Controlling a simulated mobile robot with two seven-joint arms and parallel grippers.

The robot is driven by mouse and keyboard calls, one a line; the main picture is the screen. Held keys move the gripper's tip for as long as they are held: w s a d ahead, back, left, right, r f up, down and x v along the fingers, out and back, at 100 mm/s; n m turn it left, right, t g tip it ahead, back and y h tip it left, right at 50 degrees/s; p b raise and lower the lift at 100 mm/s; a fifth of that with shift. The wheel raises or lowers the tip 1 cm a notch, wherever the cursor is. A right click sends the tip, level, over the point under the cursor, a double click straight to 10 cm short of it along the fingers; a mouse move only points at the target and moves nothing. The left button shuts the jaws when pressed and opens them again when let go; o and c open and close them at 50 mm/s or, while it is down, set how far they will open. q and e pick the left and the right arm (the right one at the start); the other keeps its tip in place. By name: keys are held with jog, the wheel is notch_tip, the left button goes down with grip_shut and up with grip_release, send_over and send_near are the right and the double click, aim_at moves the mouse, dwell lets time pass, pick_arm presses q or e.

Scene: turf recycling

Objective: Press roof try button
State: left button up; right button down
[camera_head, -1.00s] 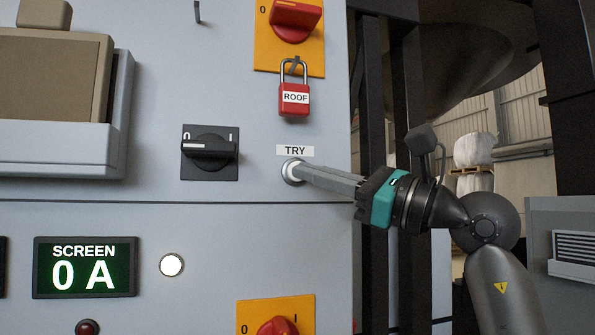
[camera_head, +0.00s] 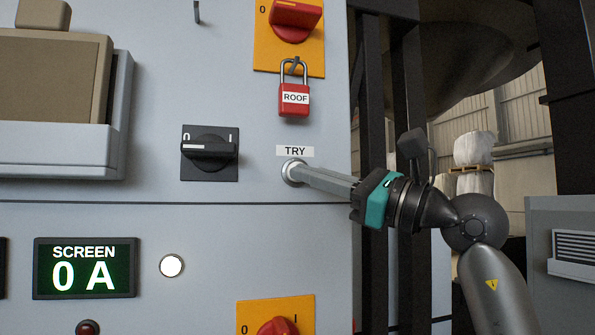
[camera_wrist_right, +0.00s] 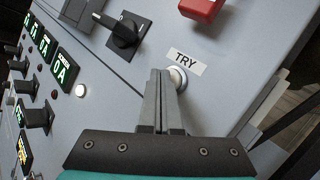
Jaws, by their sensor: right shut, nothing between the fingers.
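The TRY button (camera_head: 291,172) is a round button in a metal ring on the grey panel, under a white TRY label (camera_head: 295,151). My right gripper (camera_head: 303,173) is shut and empty, with its fingertips at the button, covering part of it; they look to be touching it. In the right wrist view the shut fingers (camera_wrist_right: 166,78) end just beside the button (camera_wrist_right: 178,78), whose face partly shows. A red padlock marked ROOF (camera_head: 295,99) hangs above, from the yellow plate of a red rotary switch (camera_head: 295,17). My left gripper is not in view.
A black rotary switch (camera_head: 209,153) sits left of the button. Below are a green-lit display reading SCREEN 0 A (camera_head: 85,268), a white round lamp or button (camera_head: 171,265) and another red switch (camera_head: 277,326). Dark steel posts (camera_head: 408,100) stand right of the panel.

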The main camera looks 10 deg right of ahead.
jog(key=shift+w, duration=0.15)
dwell(0.3)
jog(key=shift+s, duration=0.75)
jog(key=s+b, duration=0.2)
jog(key=s, duration=0.4)
jog(key=shift+d, duration=0.15)
dwell(0.5)
